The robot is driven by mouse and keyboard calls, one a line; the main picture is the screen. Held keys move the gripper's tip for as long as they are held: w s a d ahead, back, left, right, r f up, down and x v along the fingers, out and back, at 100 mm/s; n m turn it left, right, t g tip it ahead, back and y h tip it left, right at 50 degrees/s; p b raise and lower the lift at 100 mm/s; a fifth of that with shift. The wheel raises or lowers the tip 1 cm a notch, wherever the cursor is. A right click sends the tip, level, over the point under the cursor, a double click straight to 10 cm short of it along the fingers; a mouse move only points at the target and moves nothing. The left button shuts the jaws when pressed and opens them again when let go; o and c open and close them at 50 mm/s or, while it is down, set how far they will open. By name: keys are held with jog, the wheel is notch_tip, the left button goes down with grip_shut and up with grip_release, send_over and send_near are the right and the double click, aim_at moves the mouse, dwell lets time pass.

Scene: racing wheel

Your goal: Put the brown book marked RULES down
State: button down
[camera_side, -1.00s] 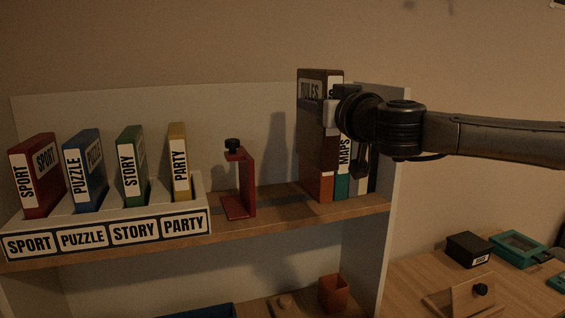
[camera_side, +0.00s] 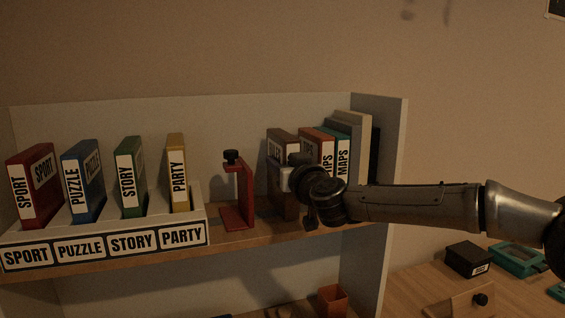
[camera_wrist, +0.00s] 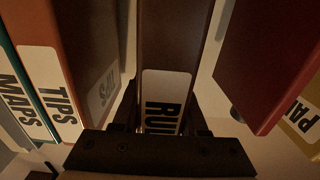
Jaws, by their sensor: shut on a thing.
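The brown book marked RULES (camera_side: 283,143) stands upright at the shelf, between the red clamp-like stand on its left and the orange TIPS book on its right. In the wrist view the brown book (camera_wrist: 172,45) runs up the middle with its white label partly covered. My gripper (camera_side: 292,178) is shut on the brown book from the front. In the wrist view my gripper's fingers (camera_wrist: 160,122) lie on both sides of it.
The red stand (camera_side: 237,195) is close on the left, also in the wrist view (camera_wrist: 268,65). On the right stand the orange TIPS book (camera_side: 318,146), the teal MAPS book (camera_side: 343,160) and grey books. A white holder (camera_side: 105,244) with labelled books fills the left.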

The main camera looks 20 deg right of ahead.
dwell(0.3)
jog(key=c, duration=0.9)
grip_release()
jog(key=shift+f, duration=0.25)
jog(key=o, duration=0.5)
jog(key=shift+c, duration=0.2)
jog(key=shift+r, duration=0.2)
jog(key=shift+s, duration=0.25)
jog(key=s, duration=1.1)
jog(key=shift+s, duration=0.25)
